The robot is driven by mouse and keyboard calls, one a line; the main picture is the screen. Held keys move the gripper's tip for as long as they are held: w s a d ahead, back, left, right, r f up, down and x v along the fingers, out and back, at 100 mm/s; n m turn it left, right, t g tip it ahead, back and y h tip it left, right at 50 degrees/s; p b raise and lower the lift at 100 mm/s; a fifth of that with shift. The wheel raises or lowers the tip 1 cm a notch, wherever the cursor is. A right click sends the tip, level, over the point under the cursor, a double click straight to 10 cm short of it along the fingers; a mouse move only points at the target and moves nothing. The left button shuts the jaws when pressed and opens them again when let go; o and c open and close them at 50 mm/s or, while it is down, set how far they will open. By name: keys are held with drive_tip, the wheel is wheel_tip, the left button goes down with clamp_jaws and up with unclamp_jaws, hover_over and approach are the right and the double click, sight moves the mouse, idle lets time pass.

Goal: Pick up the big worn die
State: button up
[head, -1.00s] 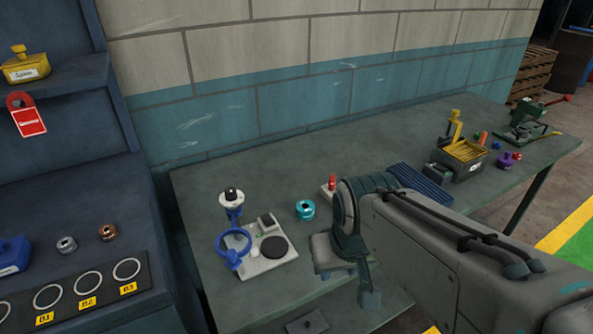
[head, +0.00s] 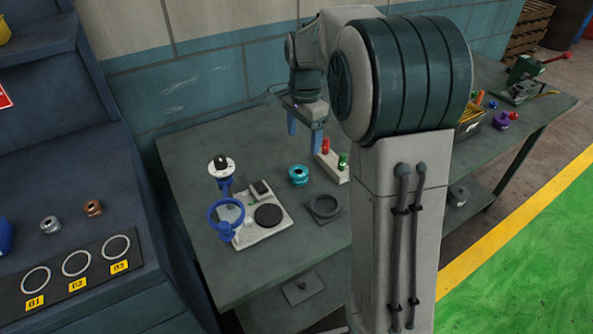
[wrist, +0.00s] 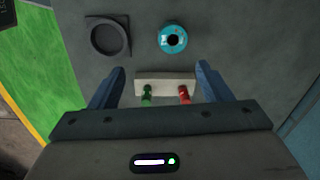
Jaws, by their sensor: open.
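A teal ring-shaped piece (head: 299,175) with a dark centre lies on the grey-green table; it also shows in the wrist view (wrist: 172,39). A silver ring piece (head: 50,224) and a copper-brown one (head: 93,208) sit on the blue bench at left. I cannot tell from their looks which is the big worn die. My gripper (head: 305,134) is open and empty above the table, behind the teal piece. In the wrist view its blue fingers (wrist: 160,70) are spread on either side of a pale block (wrist: 164,79), with the teal piece beyond the fingertips.
The pale block carries a red peg (head: 325,146) and a green peg (head: 342,160). A dark round holder (head: 338,212) lies right of the teal piece. A white plate with a black disc (head: 268,216) and blue stand (head: 222,180) are left. My arm hides much of the table's right.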

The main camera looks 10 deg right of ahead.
drive_tip(key=w+f+m, duration=0.1)
drive_tip(key=w, duration=0.1)
hover_over(299, 171)
drive_tip(key=s, duration=0.1)
drive_tip(key=f, duration=0.8)
drive_tip(key=shift+s+f, duration=0.2)
drive_tip(key=shift+f, duration=0.1)
drive_tip(key=shift+w+a+f+p, duration=0.15)
drive_tip(key=shift+f+p, duration=0.15)
drive_tip(key=shift+f, duration=1.05)
drive_tip(key=shift+w+f+p, duration=0.1)
drive_tip(key=shift+f+p, duration=0.15)
drive_tip(key=shift+f, duration=1.05)
drive_tip(key=c, duration=1.5)
drive_tip(key=shift+r, duration=0.1)
